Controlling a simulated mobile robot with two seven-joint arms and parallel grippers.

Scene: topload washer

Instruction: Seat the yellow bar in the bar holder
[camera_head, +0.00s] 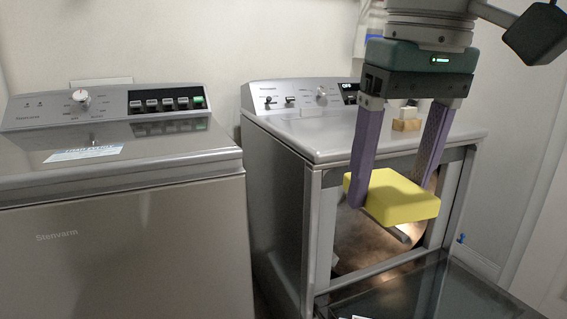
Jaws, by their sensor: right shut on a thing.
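The yellow bar (398,198) is a thick block held level between the two purple fingers of my right gripper (393,194). The gripper is shut on it, one finger on each side. The bar hangs in front of the open front of the right-hand machine, below its top edge. A small tan block with a pale piece on it (407,125) stands on that machine's top, seen between the fingers; I cannot tell whether it is the bar holder. No other holder is clear. My left gripper is not in view.
The right-hand machine (280,190) has its glass door (400,295) lowered below the bar. A washer (120,250) with a closed lid stands at left. A bottle (369,25) is at the back wall. A door and wall bound the right side.

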